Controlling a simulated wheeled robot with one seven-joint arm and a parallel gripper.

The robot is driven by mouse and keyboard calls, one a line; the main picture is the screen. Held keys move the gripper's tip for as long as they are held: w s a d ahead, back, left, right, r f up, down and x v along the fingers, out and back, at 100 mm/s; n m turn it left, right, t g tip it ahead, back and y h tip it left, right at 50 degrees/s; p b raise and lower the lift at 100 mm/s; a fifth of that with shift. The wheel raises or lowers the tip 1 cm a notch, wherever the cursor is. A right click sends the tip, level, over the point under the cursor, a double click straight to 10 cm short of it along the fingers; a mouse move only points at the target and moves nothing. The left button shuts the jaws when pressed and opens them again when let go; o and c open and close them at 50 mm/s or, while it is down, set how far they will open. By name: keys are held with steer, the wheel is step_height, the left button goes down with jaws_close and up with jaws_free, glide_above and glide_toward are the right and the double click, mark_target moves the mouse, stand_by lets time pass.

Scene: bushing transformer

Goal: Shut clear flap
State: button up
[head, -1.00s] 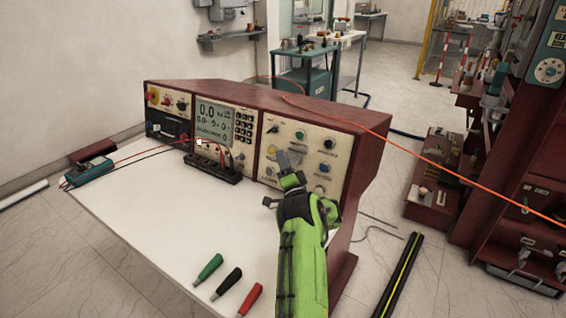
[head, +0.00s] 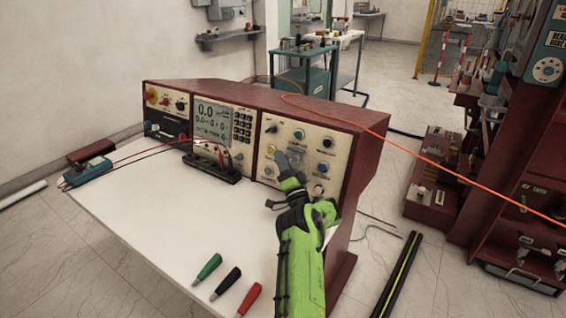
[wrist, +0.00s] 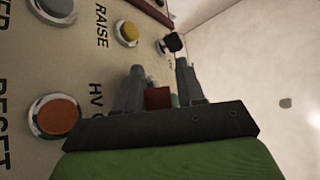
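My gripper (head: 283,163) is in front of the right-hand control panel (head: 303,139) of the dark red console, close to its lower left knobs. In the wrist view my gripper (wrist: 160,78) has its two grey fingers apart, with a clear gap between them. A small dark red block (wrist: 158,98) shows between the fingers; I cannot tell whether it is touched. A yellow button (wrist: 127,33) and an orange button (wrist: 55,116) are on the panel beside the fingers. I cannot make out the clear flap in either view; it may be hidden by my gripper or too transparent.
The white tabletop (head: 150,220) in front of the console is mostly clear. Green (head: 207,268), black (head: 226,283) and red (head: 250,298) handled probes lie at its front. A black terminal block (head: 212,167) with leads stands left of my gripper. An orange cable (head: 440,167) crosses at right.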

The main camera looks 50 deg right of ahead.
steer(key=shift+o, duration=0.9)
steer(key=shift+m, duration=0.3)
